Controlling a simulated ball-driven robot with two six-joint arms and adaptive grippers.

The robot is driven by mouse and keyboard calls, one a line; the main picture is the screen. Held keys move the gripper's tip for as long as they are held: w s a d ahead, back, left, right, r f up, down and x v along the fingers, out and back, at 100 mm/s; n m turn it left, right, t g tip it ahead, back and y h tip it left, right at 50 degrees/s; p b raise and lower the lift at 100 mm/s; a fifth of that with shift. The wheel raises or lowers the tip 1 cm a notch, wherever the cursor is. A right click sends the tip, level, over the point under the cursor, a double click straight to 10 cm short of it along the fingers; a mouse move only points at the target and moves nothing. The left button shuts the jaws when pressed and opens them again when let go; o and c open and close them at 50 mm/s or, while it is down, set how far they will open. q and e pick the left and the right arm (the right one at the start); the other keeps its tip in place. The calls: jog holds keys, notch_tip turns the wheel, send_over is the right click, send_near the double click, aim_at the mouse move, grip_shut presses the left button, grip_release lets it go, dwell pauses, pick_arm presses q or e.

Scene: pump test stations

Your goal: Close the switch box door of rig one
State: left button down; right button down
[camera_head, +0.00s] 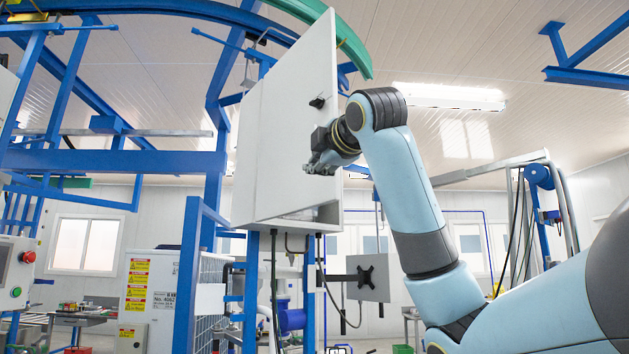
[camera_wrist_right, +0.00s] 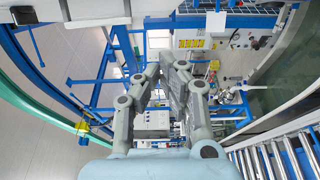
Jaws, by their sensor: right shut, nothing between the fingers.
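The switch box (camera_head: 247,160) is a pale grey cabinet on blue posts in the middle of the head view. Its door (camera_head: 297,120) is a large flat panel with a small black handle (camera_head: 318,102). A gap shows at the lower right of the box, and I cannot tell exactly how far the door stands open. My right gripper (camera_head: 312,168) is shut and empty, in front of the door panel below the handle; I cannot tell whether it touches. My left gripper is not in view.
Blue frame posts (camera_head: 190,270) stand left of the box. A control panel with a red button (camera_head: 28,257) is at the far left. A white cabinet with yellow labels (camera_head: 150,300) stands behind. A small grey panel (camera_head: 368,278) is below right. Rollers (camera_wrist_right: 280,158) show in the wrist view.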

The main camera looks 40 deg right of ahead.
aim_at(315, 178)
jog(key=w+d+p, duration=0.2)
jog(key=w+d, duration=0.1)
jog(key=w, duration=0.1)
jog(key=w+d+p, duration=0.2)
jog(key=w+d, duration=0.1)
jog(key=d, duration=0.1)
jog(key=shift+w+d, duration=0.2)
jog(key=shift+w, duration=0.2)
jog(key=shift+w+a, duration=0.1)
jog(key=shift+a, duration=0.05)
